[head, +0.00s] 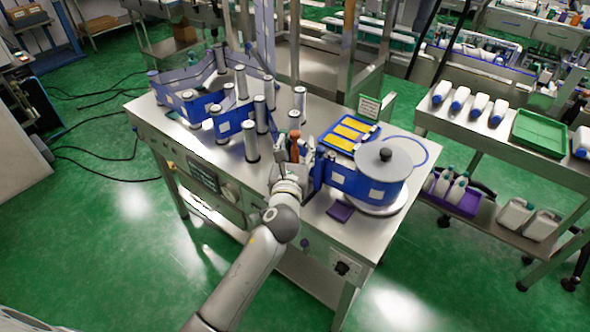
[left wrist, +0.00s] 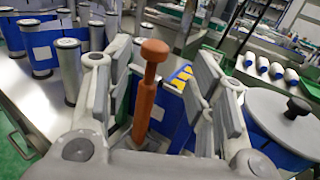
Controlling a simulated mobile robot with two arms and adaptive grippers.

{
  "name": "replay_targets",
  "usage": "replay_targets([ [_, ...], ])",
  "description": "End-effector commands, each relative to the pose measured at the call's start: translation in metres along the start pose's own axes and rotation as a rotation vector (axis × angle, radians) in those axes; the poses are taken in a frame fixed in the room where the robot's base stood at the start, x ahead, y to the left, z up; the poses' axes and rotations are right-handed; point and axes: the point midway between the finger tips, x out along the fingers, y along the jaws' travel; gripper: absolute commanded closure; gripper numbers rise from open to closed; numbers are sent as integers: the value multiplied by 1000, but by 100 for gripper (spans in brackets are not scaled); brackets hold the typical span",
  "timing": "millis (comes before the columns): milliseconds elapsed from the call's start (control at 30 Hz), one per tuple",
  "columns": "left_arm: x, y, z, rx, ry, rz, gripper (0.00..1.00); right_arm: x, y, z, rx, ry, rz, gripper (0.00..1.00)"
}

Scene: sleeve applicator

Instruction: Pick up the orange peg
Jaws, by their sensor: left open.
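The orange peg (left wrist: 148,90) stands upright on the steel machine table, with a wider round cap on top. In the left wrist view it is between the two open fingers of my left gripper (left wrist: 158,95), nearer the left finger. Whether either finger touches it I cannot tell. In the head view the peg (head: 294,146) shows just beyond my left gripper (head: 291,168), whose arm comes up from the bottom. The peg's lower end is hidden in the head view by the gripper. My right gripper is not in view.
Metal rollers with a blue label web (head: 232,120) stand left of the peg. A large reel with a black knob (head: 385,170) stands close on the right. A blue tray with yellow strips (head: 350,133) lies behind.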

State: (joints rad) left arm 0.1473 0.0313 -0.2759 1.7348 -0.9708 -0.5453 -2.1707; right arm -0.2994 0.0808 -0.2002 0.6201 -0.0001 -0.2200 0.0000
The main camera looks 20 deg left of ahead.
Motion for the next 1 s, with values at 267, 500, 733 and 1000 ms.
replay_targets([
  [267,36,7,-2,-2,0,1,49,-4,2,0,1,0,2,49],
  [500,49,7,-3,-3,0,1,49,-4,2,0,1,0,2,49],
  [733,49,7,-3,-2,0,1,57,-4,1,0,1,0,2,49],
  [1000,48,7,-3,-2,0,1,92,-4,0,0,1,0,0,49],
])
